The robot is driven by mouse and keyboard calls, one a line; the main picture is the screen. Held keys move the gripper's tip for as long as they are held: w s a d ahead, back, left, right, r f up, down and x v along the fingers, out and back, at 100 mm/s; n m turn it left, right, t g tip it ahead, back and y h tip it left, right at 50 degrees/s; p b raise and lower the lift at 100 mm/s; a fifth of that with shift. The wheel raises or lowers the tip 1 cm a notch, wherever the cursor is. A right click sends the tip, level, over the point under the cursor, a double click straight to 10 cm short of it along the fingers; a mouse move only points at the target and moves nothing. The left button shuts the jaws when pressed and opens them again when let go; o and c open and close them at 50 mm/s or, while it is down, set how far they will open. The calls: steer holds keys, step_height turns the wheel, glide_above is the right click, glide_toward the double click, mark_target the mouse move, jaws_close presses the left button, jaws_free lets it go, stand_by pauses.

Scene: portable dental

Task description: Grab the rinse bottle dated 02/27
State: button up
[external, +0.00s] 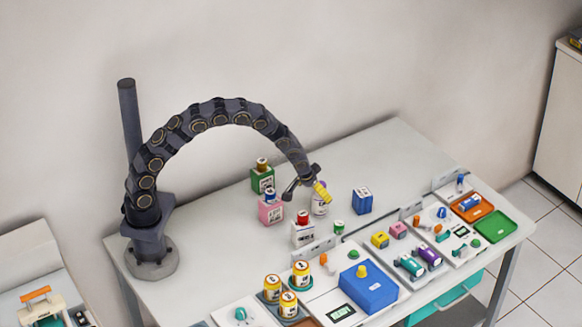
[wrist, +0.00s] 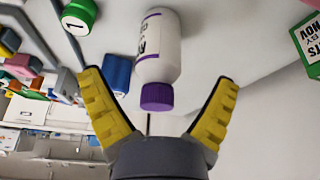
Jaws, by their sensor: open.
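A white bottle with a purple cap and purple label bands (wrist: 157,60) lies ahead of my gripper (wrist: 158,80) in the wrist view. Its cap is nearest me, between the two yellow fingers, with a gap on each side. My gripper is open and empty. In the external view my gripper (external: 318,190) hangs over the middle of the table, and the white bottle (external: 319,208) stands partly hidden below it. The dark print on its label is partly visible, but I cannot read a date on it.
Yellow-labelled jars (external: 272,288) and organiser trays line the front. The table's back right is clear.

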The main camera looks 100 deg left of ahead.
mark_target(319, 197)
steer(key=x, duration=0.3)
steer(key=shift+w+a+f, duration=0.25)
steer(key=shift+a+f, duration=0.05)
steer(key=c, duration=1.2)
